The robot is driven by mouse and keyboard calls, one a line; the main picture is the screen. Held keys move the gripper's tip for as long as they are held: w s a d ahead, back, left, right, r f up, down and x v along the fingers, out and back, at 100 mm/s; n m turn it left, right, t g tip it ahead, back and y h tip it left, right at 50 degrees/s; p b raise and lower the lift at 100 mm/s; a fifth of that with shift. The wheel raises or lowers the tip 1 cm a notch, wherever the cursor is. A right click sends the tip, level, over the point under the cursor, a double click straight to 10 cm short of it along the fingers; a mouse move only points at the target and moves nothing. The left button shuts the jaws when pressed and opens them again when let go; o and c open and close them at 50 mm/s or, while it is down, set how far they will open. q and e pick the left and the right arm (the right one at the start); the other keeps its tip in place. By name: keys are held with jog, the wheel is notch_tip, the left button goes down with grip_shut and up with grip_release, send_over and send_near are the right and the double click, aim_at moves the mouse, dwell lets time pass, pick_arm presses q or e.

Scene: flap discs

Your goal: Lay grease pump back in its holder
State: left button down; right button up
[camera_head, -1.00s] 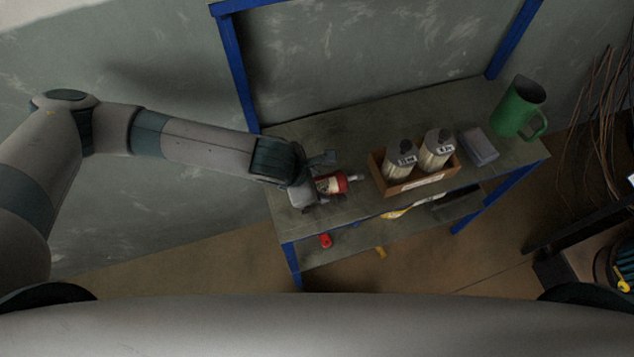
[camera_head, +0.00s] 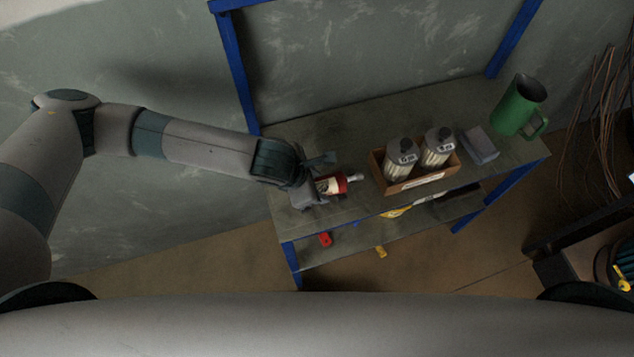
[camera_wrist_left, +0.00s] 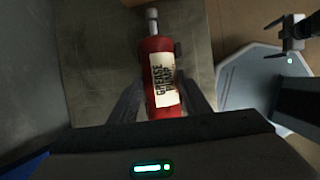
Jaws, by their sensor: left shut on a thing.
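The grease pump (camera_head: 331,185) is a red bottle with a pale label and a grey nozzle. It lies on its side over the left part of the bench top, nozzle pointing right toward the wooden box. My left gripper (camera_head: 318,179) is shut on its body. In the left wrist view, the pump (camera_wrist_left: 160,70) sits between the two fingers, its label reading "GREASE PUMP" and its nozzle pointing away. I cannot tell whether it touches the bench. The wooden box (camera_head: 425,181) holds two grey bottles.
The bench top (camera_head: 290,135) is bare behind the pump. A grey block (camera_head: 480,146) and a green jug (camera_head: 519,107) stand to the right of the box. A blue frame upright (camera_head: 236,80) rises behind my left forearm. Red and yellow items lie on the lower shelf (camera_head: 350,240).

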pick_arm(q)
jog(key=c, duration=0.9)
grip_release()
jog(key=b+v, duration=0.2)
jog(key=v, duration=1.5)
jog(key=shift+r+b, duration=0.2)
jog(key=shift+b, duration=0.15)
jog(key=shift+s, duration=0.1)
